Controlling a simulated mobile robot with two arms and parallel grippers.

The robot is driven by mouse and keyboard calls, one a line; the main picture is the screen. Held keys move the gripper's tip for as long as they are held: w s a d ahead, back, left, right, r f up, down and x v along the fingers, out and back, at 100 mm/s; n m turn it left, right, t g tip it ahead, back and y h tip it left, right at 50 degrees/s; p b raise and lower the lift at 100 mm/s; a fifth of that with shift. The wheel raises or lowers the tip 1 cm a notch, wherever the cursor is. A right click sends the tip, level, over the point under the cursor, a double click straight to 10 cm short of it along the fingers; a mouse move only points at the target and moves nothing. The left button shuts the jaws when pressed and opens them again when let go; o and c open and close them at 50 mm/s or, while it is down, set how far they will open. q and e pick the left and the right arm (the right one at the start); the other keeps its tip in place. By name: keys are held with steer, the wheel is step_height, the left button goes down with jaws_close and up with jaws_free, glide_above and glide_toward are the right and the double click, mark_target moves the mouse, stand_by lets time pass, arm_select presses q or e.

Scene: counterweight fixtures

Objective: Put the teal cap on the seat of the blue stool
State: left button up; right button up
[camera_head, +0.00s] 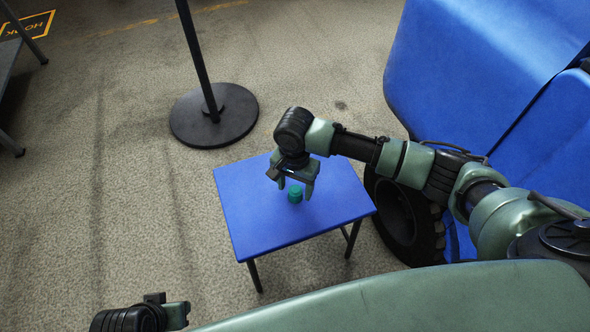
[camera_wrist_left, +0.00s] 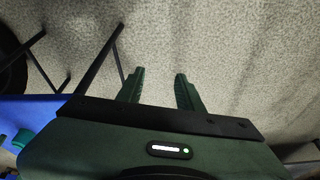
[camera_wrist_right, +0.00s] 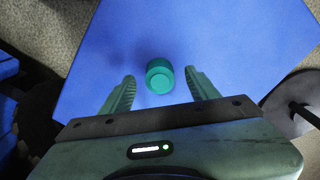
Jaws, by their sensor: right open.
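The teal cap (camera_head: 295,194) stands upright on the blue seat of the stool (camera_head: 250,220), near its middle. In the right wrist view the cap (camera_wrist_right: 160,76) sits just beyond and between the fingertips, with blue seat (camera_wrist_right: 230,40) around it. My right gripper (camera_head: 293,187) is open above the seat, its fingers apart and not touching the cap. My left gripper (camera_wrist_left: 158,75) shows its two fingers apart, with nothing between them, over the floor. In the head view only part of my left arm shows at the bottom left.
A black post on a round base (camera_head: 214,115) stands behind the stool. A large blue body (camera_head: 480,60) with a black wheel (camera_head: 405,220) is close on the right. A dark frame (camera_head: 8,70) is at the far left. The carpeted floor left of the stool is clear.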

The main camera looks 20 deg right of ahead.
mark_target(295, 190)
arm_select(q)
step_height(295, 190, down, 11)
steer(key=p, duration=0.2)
steer(key=shift+s+g+p, duration=0.2)
steer(key=shift+g+p, duration=0.15)
steer(key=shift+g, duration=0.05)
arm_select(e)
step_height(295, 190, up, 10)
steer(key=shift+r, duration=0.2)
